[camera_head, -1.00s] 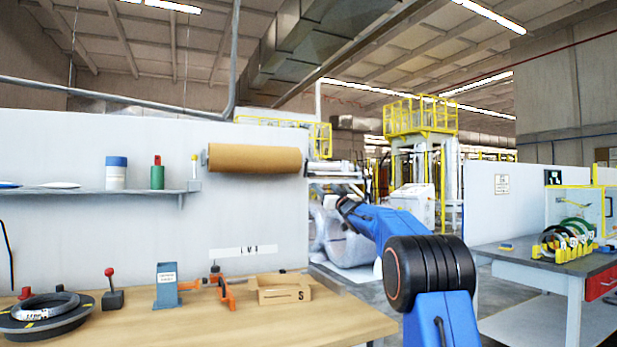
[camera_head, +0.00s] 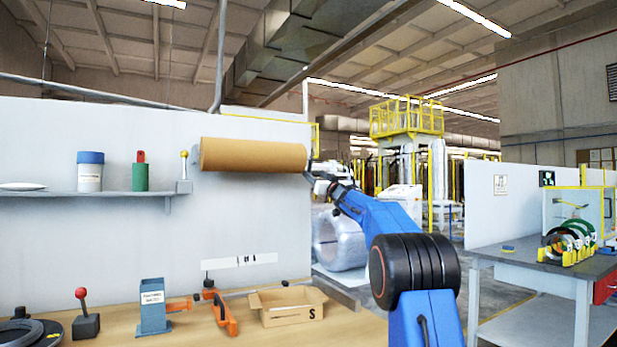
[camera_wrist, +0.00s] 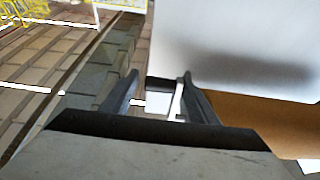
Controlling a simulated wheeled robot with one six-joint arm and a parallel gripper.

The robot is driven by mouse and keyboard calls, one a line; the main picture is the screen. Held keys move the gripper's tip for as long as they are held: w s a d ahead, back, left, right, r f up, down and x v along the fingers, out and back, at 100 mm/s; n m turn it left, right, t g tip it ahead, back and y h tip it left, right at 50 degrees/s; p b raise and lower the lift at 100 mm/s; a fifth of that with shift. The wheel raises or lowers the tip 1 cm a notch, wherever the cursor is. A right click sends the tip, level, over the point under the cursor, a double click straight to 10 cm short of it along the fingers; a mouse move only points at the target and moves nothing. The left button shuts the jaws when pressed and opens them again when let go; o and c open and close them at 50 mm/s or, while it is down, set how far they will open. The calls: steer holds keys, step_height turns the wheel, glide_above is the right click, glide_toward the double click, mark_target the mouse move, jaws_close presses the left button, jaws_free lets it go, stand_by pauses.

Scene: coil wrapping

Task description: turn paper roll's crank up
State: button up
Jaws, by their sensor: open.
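The brown paper roll (camera_head: 253,155) hangs level on the white wall panel. In the wrist view its brown side (camera_wrist: 265,125) fills the lower right. My gripper (camera_head: 322,170) is at the roll's right end in the head view. In the wrist view my gripper (camera_wrist: 160,80) is open, with its two dark fingers apart. A thin white bar (camera_wrist: 177,102) and a dark piece lie between or just beyond the fingers. They may be part of the crank, but I cannot tell whether they touch the fingers. In the head view the crank is not clear behind my gripper.
A wall shelf (camera_head: 110,194) left of the roll holds several containers. The wooden bench (camera_head: 200,330) below carries a blue box (camera_head: 153,308), an orange clamp (camera_head: 222,312) and a cardboard tray (camera_head: 288,308). A grey table (camera_head: 530,258) with coils stands at right.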

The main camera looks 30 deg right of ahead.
steer(key=shift+w+r, duration=0.2)
steer(key=shift+w, duration=0.15)
steer(key=shift+a, duration=0.1)
steer(key=c, duration=1.3)
steer(key=shift+w+t, duration=0.2)
steer(key=shift+t, duration=0.1)
